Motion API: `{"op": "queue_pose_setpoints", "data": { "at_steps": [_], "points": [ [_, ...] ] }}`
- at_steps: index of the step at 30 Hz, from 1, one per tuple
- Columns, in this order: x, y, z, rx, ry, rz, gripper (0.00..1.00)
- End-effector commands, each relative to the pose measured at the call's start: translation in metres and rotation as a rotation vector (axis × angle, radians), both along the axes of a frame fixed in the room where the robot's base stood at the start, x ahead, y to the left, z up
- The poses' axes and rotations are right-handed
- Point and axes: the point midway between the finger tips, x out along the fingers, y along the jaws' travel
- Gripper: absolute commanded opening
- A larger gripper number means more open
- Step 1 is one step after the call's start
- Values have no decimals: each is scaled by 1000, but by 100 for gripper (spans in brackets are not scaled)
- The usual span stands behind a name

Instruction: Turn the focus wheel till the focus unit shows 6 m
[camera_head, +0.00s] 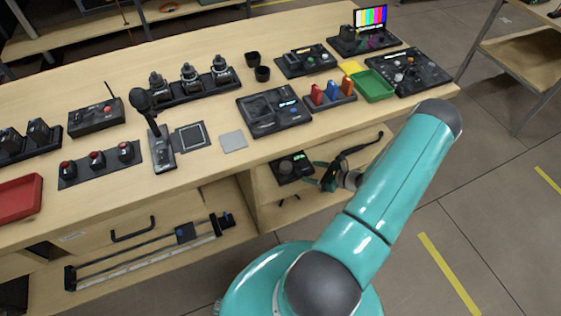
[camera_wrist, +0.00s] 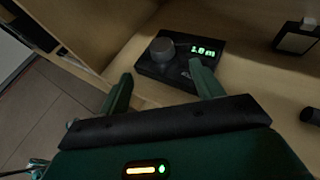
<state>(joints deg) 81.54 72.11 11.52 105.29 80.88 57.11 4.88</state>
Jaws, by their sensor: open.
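The focus unit (camera_wrist: 180,62) is a dark box on the lower shelf, and it also shows in the head view (camera_head: 291,166). Its round grey focus wheel (camera_wrist: 162,49) is on its top left in the wrist view. Its green display (camera_wrist: 203,51) appears to read 1.8 m, though the digits are slightly blurred. My gripper (camera_wrist: 158,84) is open and empty, its two green fingers apart on the near side of the unit, short of the wheel. In the head view my gripper (camera_head: 318,175) is by the shelf, just right of the unit.
The shelf (camera_wrist: 250,75) has bare room right of the unit. A dark-framed object (camera_wrist: 297,38) and a black cylinder (camera_wrist: 310,115) are farther right. The wooden tabletop (camera_head: 210,115), crowded with consoles, overhangs the shelf. A wooden side panel (camera_wrist: 85,30) stands left.

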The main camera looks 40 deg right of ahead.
Motion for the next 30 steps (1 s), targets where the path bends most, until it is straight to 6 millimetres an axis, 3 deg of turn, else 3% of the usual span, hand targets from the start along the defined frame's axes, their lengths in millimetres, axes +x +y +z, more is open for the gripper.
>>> {"op": "queue_pose_setpoints", "data": {
  "at_steps": [8, 24, 30],
  "points": [
    [7, 3, -7, 2, 0, -4, 66],
    [94, 35, -46, 1, 0, -2, 66],
    [112, 40, -53, 0, 1, -4, 66]
  ]
}}
